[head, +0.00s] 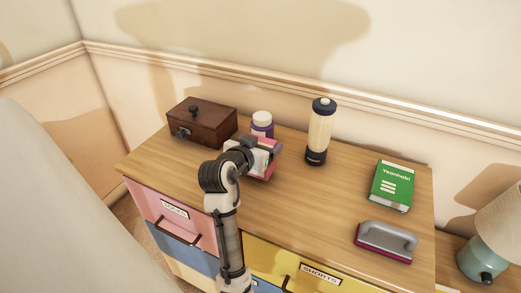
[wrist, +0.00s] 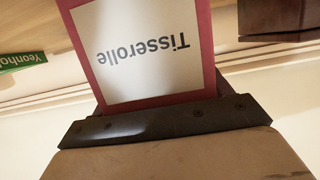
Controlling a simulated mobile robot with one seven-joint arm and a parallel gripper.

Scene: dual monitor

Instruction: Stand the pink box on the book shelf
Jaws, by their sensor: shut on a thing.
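The pink box (head: 274,148) is in my gripper (head: 254,152), above the left middle part of the wooden dresser top. In the wrist view the box (wrist: 150,50) fills the upper middle, with a pink border and a white label reading "Tisserolle" upside down. My gripper is shut on it; a dark finger (wrist: 165,122) lies across its near end. Part of the box is hidden behind my gripper in the head view. I cannot tell whether it touches the dresser. No book shelf can be made out in either view.
On the dresser top (head: 290,205) stand a dark wooden chest (head: 203,122), a purple jar with white lid (head: 262,124) close behind the box, a tall bottle (head: 320,132), a green book (head: 391,187) and a grey brush (head: 386,240). A lamp (head: 490,245) stands right. The dresser's middle is clear.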

